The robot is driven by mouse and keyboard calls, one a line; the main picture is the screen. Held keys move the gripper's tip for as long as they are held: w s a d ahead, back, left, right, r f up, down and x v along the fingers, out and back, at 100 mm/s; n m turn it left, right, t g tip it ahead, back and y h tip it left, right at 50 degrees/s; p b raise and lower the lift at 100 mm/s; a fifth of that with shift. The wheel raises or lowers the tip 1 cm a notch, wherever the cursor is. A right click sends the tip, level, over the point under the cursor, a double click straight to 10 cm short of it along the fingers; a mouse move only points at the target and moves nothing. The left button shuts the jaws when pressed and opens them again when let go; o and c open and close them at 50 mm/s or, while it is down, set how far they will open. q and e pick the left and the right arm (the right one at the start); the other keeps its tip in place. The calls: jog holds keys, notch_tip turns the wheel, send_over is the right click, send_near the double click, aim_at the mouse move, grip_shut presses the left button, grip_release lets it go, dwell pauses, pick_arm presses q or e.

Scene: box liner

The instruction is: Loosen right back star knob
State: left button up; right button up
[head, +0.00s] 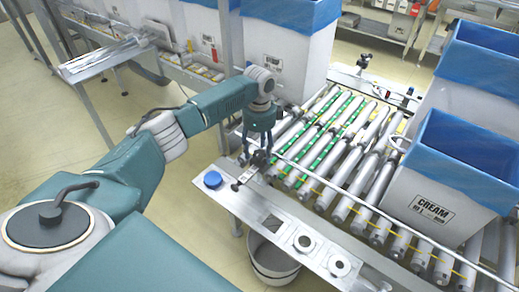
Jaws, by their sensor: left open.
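My left gripper (257,150) points down at the near left end of the roller conveyor (335,150). Its fingers are apart, on either side of a small dark star knob (259,158) on the guide rail's clamp. I cannot tell whether the fingers touch the knob, and they hide part of it. Another dark knob (364,60) stands at the far end of the conveyor, with a small dark fitting (409,92) to its right. Which of these is the right back star knob is not clear from this view. My right gripper is not in view.
A metal guide rail (370,208) crosses above the rollers. A blue-lined box marked CREAM (432,212) stands on the conveyor at right. The near plate has a blue button (212,179). Lined boxes (285,55) stand behind my left arm. A white bucket (271,262) is below.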

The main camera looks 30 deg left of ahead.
pick_arm(q)
jog(key=shift+c, duration=0.2)
jog(key=c, duration=1.1)
